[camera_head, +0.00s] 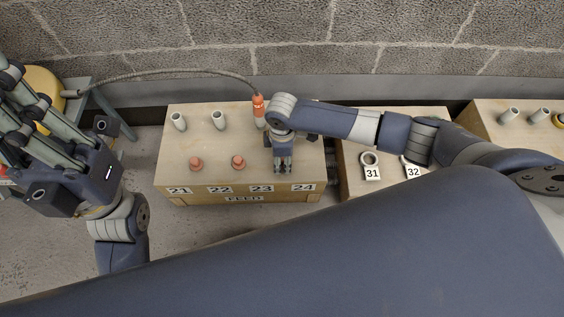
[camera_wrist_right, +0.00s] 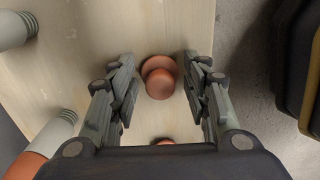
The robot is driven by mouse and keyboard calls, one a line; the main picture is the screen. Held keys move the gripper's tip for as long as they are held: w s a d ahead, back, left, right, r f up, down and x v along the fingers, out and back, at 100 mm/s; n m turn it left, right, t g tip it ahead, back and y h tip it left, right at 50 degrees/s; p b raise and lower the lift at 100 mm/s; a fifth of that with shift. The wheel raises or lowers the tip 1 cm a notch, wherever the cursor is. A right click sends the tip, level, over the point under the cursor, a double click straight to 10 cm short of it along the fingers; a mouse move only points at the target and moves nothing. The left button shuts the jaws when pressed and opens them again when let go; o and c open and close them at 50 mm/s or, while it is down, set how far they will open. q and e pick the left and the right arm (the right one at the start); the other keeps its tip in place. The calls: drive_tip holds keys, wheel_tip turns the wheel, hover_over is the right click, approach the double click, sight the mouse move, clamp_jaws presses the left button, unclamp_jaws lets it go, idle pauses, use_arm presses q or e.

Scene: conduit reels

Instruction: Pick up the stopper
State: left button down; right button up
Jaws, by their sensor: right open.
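In the head view, two orange-red stoppers stand on the wooden FEED box (camera_head: 176,150), a left one (camera_head: 196,163) and a right one (camera_head: 238,162). My right gripper (camera_head: 283,168) is over the right part of the box, to the right of both, pointing down. In the right wrist view, a round-headed stopper (camera_wrist_right: 160,78) shows between the open, empty fingers of my right gripper (camera_wrist_right: 158,80), touching neither. A second stopper (camera_wrist_right: 163,141) is mostly hidden by the gripper body. My left gripper (camera_head: 30,125) is raised at the left, its tips partly cut off by the frame edge.
Two grey pipe stubs, (camera_head: 178,121) and (camera_head: 219,120), and an orange-ended conduit (camera_head: 258,105) stand along the back of the box. A cable runs from it to a yellow reel (camera_head: 42,84). A second box (camera_head: 352,150) with grey rings stands to the right.

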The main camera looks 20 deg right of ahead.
drive_tip(key=c, duration=0.6)
drive_tip(key=shift+r, duration=0.15)
